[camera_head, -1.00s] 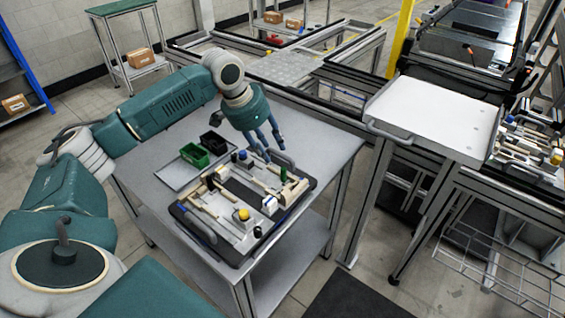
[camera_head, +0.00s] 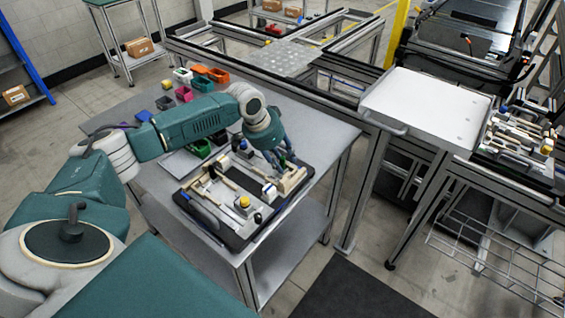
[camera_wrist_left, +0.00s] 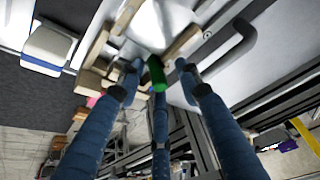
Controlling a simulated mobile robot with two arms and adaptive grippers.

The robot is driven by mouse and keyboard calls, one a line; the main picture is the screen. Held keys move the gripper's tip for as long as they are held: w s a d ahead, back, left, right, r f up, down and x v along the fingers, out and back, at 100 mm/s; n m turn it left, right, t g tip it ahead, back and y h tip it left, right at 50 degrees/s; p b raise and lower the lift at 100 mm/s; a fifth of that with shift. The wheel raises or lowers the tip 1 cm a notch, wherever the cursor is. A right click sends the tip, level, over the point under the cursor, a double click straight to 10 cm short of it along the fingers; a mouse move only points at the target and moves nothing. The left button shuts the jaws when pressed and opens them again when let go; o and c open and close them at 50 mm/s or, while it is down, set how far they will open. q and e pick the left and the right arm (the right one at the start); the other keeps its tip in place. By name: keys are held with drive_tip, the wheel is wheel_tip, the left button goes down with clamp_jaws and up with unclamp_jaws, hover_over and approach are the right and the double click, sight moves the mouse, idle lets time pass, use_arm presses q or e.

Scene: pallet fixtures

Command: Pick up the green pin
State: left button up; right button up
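The green pin (camera_wrist_left: 156,73) shows in the left wrist view, among the spread blue fingers of my left gripper (camera_wrist_left: 160,78). The fingertips are around it, with gaps to the left and right ones; I cannot tell whether the near finger touches it. In the head view the left gripper (camera_head: 286,166) is low over the right side of the dark-rimmed fixture pallet (camera_head: 238,240) on the grey table, and hides the pin there. My right gripper is not in view.
Wooden blocks, a white block and a yellow-topped piece (camera_head: 243,202) stand close by on the pallet. A black handle (camera_wrist_left: 235,50) lies right of the fingers. Coloured bins (camera_head: 202,82) sit at the table's back left. A white-topped stand (camera_head: 425,105) is to the right.

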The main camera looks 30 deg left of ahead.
use_arm(q)
drive_tip(key=shift+s+r, duration=0.1)
clamp_jaws()
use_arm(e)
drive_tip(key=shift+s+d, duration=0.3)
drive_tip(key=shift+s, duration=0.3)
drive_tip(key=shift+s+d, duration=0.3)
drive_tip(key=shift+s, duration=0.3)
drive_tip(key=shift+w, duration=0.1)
